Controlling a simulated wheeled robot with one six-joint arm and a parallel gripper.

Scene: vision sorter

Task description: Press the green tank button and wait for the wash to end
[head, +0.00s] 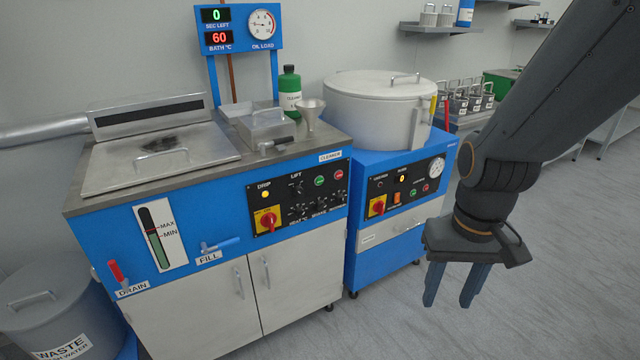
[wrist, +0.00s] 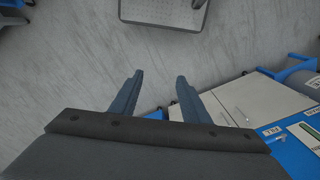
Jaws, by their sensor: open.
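The blue cleaning tank (head: 215,210) stands at the left with its steel lid (head: 160,160) down. On its black control panel, the green button (head: 320,181) sits left of a red button (head: 339,177). A yellow DRIP lamp (head: 266,190) and a red-yellow rotary switch (head: 268,221) are on the same panel. The display (head: 217,27) reads 0 SEC LEFT and 60 BATH °C. My gripper (head: 449,300) is open and empty, pointing down over the floor, right of both machines and well apart from the green button. Its fingers also show in the wrist view (wrist: 160,77).
A second blue machine (head: 385,250) with a round steel drum (head: 378,108) stands right of the tank. A red DRAIN lever (head: 116,271) and blue FILL handle (head: 220,244) project from the tank front. A waste bin (head: 45,310) stands left.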

